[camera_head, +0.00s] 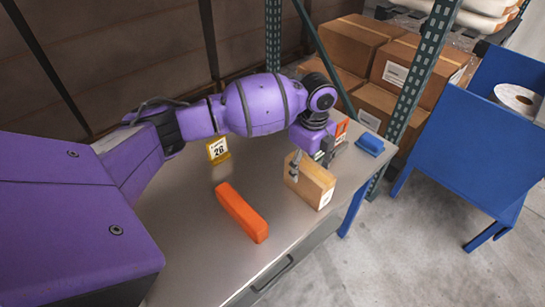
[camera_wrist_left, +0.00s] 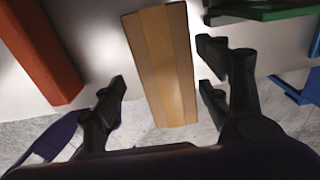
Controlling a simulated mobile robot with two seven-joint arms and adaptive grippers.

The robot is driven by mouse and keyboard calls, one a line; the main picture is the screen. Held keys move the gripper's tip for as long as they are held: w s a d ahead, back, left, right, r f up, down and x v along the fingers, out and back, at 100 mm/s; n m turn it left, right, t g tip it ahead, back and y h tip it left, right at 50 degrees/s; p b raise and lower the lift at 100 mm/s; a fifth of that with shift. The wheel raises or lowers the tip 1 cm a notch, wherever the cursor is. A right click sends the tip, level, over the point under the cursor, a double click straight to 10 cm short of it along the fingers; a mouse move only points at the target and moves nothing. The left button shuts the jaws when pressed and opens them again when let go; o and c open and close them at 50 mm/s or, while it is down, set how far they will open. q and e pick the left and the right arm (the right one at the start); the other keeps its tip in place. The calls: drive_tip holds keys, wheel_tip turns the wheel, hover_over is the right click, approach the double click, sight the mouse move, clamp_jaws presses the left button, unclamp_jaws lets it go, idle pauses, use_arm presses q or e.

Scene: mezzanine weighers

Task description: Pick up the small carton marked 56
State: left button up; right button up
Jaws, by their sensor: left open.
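A small brown carton (camera_head: 315,184) stands near the right end of the metal table, with a white label on its end face; I cannot read its number. In the left wrist view the carton (camera_wrist_left: 160,60) shows its long tape strip between my fingers. My left gripper (camera_head: 311,163) is open at the carton, one finger visible in front of its near left side. In the left wrist view the gripper (camera_wrist_left: 163,88) has fingers on both sides of the carton, with a gap visible on each side. My right gripper is not in view.
An orange block (camera_head: 241,212) lies left of the carton. A yellow tag (camera_head: 218,149) reading 26 stands behind it. A blue object (camera_head: 370,144) and an orange-and-white sign (camera_head: 341,131) are at the table's far right. Beyond are a green rack post (camera_head: 418,80) and a blue stand (camera_head: 460,135).

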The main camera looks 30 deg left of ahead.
use_arm(q)
drive_tip(key=shift+w+a, duration=0.15)
drive_tip(key=shift+a, duration=0.05)
drive_tip(key=f, duration=0.5)
drive_tip(key=d+f, duration=0.1)
drive_tip(key=f, duration=0.1)
drive_tip(key=shift+w+d+f, duration=0.1)
drive_tip(key=shift+w+f, duration=0.1)
drive_tip(key=shift+f, duration=0.1)
drive_tip(key=shift+c, duration=0.5)
drive_tip(key=c, duration=1.4)
drive_tip(key=shift+r, duration=0.1)
drive_tip(key=shift+c, duration=0.8)
drive_tip(key=shift+r, duration=0.1)
